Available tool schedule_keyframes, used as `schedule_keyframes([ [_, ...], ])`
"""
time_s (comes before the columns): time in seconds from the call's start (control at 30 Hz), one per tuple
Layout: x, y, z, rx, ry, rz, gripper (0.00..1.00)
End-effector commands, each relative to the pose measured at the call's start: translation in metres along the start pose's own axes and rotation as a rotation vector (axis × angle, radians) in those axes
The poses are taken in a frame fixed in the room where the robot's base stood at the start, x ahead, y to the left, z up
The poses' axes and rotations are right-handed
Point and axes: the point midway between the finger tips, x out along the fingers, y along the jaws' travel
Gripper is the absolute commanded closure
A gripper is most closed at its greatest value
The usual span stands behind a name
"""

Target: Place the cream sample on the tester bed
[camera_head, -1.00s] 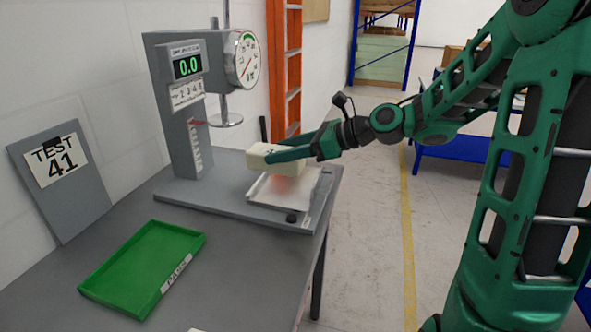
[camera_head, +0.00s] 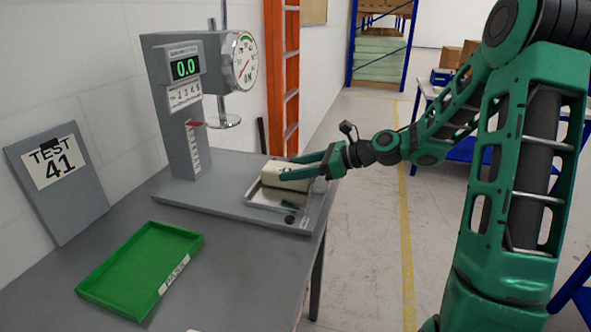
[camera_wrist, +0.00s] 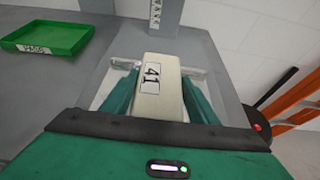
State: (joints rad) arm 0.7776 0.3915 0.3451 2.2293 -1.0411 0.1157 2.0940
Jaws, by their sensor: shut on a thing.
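The sample is over the shiny metal plate (camera_head: 268,201) on the grey base of the tester (camera_head: 183,120). It is at or very near the plate's surface; I cannot tell whether it touches. The fingers and sample hide the back of the plate. The tester display reads 0.0.
A green tray marked PASS (camera_head: 140,268) lies on the grey table (camera_head: 215,265) at the front left. A TEST 41 board (camera_head: 58,185) leans on the wall. The tester's round press disc (camera_head: 226,121) hangs behind and left of the sample. An orange ladder (camera_head: 285,80) stands behind.

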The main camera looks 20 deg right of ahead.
Motion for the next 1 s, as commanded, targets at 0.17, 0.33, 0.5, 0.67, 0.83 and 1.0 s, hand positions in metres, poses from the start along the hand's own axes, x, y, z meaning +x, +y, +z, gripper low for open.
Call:
schedule_keyframes([
  [0.17, 0.0, 0.0, -0.001, 0.001, 0.0, 0.0, 0.67],
  [0.33, 0.001, 0.0, -0.002, 0.001, 0.0, 0.0, 0.27],
  [0.5, 0.0, 0.0, -0.002, 0.001, 0.0, -0.001, 0.27],
  [0.67, -0.001, -0.001, 0.0, 0.0, 0.0, -0.002, 0.27],
  [0.83, -0.02, -0.002, 0.0, 0.002, 0.001, -0.005, 0.27],
  [1.0, -0.054, -0.003, -0.001, 0.002, 0.001, -0.007, 0.27],
])
